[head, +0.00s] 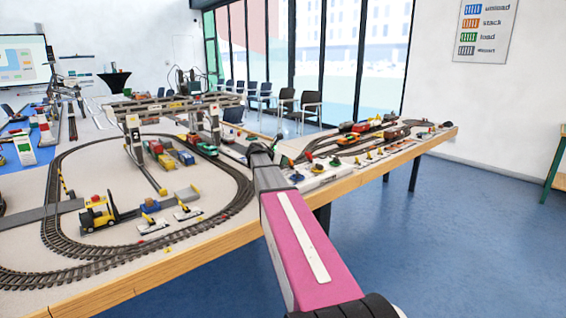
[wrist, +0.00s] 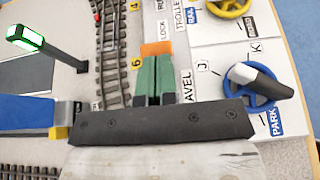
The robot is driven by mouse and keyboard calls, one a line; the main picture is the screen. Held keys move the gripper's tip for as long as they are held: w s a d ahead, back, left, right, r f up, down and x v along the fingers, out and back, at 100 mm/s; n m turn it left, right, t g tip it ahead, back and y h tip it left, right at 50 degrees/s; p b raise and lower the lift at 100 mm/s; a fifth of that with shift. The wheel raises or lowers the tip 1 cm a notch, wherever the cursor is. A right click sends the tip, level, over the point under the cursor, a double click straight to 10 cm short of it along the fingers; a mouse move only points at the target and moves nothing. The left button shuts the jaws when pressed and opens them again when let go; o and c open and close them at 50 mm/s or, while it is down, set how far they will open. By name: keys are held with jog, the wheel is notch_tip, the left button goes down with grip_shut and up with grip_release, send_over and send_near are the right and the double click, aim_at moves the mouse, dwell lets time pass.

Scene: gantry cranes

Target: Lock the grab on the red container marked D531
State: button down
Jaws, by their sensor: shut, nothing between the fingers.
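A blue wheel (wrist: 262,104) with a white and black handle, near a PARK label, is to the right. In the head view a gantry crane (head: 170,108) spans small coloured containers (head: 184,157). No D531 mark is readable, so I cannot tell which is the red container. The grab is not clearly visible.
A yellow wheel (wrist: 229,6) is at the wrist view's upper right, and a green-lit lamp post (wrist: 26,40) is at its left. Track (wrist: 113,60) runs beside the panel. A yellow forklift (head: 97,214) stands inside the track loop on the table.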

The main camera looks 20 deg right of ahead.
jog(key=shift+w+d+r+y, duration=0.1)
jog(key=shift+d+r+y, duration=0.2)
jog(key=shift+y, duration=0.1)
jog(key=shift+w+d+r+g+y, duration=0.2)
jog(key=shift+d+r+g+y, duration=0.1)
jog(key=shift+d+y, duration=0.15)
jog(key=shift+w+d+r+g+y, duration=0.2)
jog(key=shift+d+y, duration=0.2)
jog(key=shift+y, duration=0.25)
jog(key=shift+w+d+r+g+y, duration=0.2)
jog(key=shift+d+y, duration=0.2)
jog(key=shift+y, duration=0.2)
jog(key=shift+w+d+r+g+y, duration=0.1)
jog(key=shift+w+d+g+y, duration=0.1)
jog(key=shift+d+y, duration=0.3)
jog(key=shift+w+d+r+g+y, duration=0.1)
jog(key=shift+d+g+y, duration=0.1)
jog(key=shift+d+y, duration=0.3)
jog(key=shift+s+a+y, duration=0.1)
jog(key=shift+y, duration=0.2)
jog(key=shift+r, duration=0.75)
